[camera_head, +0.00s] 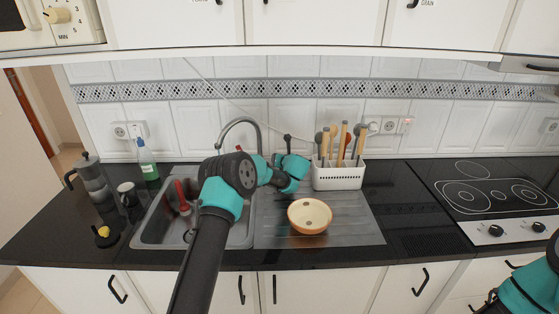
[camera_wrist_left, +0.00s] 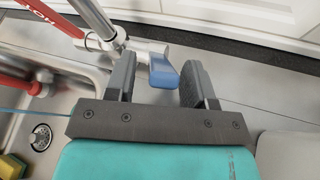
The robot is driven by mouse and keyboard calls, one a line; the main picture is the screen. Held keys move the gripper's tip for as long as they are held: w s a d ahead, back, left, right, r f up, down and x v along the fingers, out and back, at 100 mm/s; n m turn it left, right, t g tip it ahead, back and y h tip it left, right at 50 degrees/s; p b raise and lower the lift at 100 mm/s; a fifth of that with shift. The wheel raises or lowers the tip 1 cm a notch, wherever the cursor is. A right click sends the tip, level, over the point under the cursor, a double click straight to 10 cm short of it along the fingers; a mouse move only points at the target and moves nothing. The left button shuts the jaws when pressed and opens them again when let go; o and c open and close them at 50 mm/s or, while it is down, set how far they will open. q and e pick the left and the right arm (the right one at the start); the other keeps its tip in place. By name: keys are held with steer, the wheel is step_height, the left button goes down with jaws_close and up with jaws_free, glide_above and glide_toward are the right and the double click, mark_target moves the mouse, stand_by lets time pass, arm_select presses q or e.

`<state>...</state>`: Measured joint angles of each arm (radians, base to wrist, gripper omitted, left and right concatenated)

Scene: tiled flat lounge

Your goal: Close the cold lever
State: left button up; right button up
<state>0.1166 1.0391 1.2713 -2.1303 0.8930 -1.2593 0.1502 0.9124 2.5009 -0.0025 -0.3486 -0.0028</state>
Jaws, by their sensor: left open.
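The blue cold lever (camera_wrist_left: 165,74) sits on the chrome tap body (camera_wrist_left: 92,42) in the left wrist view. My left gripper (camera_wrist_left: 160,68) is open, with one finger on each side of the lever. I cannot tell whether either finger touches it. In the head view the tap (camera_head: 245,122) arches over the sink. My left arm reaches across the sink to the tap's right, and its wrist hides most of the gripper and the lever. My right arm shows only at the bottom right corner, and its gripper is out of view.
A bowl (camera_head: 310,216) stands on the drainboard (camera_head: 350,220), near my left wrist. A white utensil rack (camera_head: 338,178) stands behind it. A red item (camera_head: 183,196) lies in the sink (camera_head: 160,232). A soap bottle (camera_head: 147,162) and moka pot (camera_head: 92,180) stand left.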

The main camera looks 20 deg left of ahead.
arm_select(q)
steer(key=shift+w+a+f, duration=0.15)
steer(key=shift+w+a, duration=0.15)
jaws_close()
stand_by(0.4)
